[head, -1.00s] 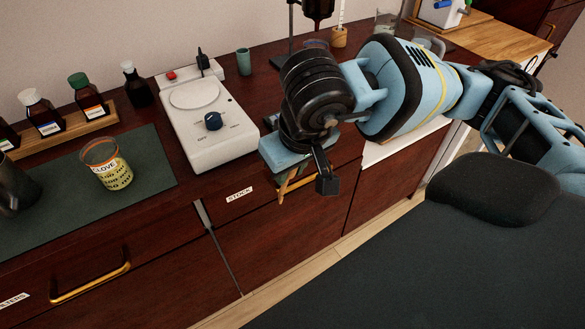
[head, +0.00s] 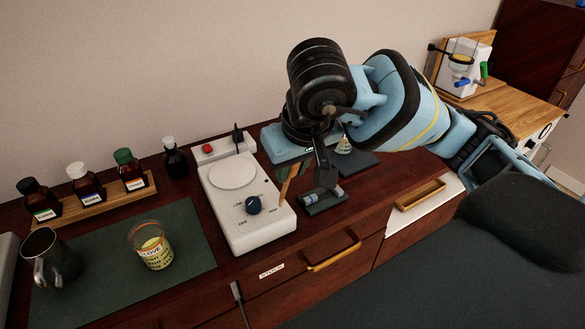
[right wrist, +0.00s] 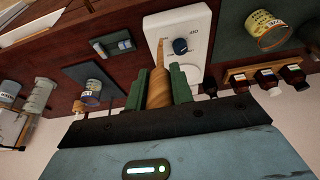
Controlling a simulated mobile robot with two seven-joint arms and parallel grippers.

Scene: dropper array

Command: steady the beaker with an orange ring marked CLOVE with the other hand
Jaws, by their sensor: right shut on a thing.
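The clear beaker with an orange ring (head: 152,248) marked CLOVE stands upright on the dark green mat, with yellowish contents. It also shows at the upper right of the right wrist view (right wrist: 268,30). No gripper touches it. My right gripper (head: 292,172) is above the counter by the right side of the white hotplate, well to the right of the beaker. In the right wrist view, its green fingers (right wrist: 158,92) are shut on a tapered wooden stick (right wrist: 157,78). Part of the stick (head: 288,184) shows below the gripper in the head view. My left gripper is not in view.
The hotplate (head: 233,180) with a dark knob stands between the beaker and my right gripper. A metal jug (head: 62,262) is left of the beaker on the mat (head: 195,225). Several dark bottles stand on a wooden rack (head: 108,197) behind. A small wooden tray (head: 420,194) lies at right.

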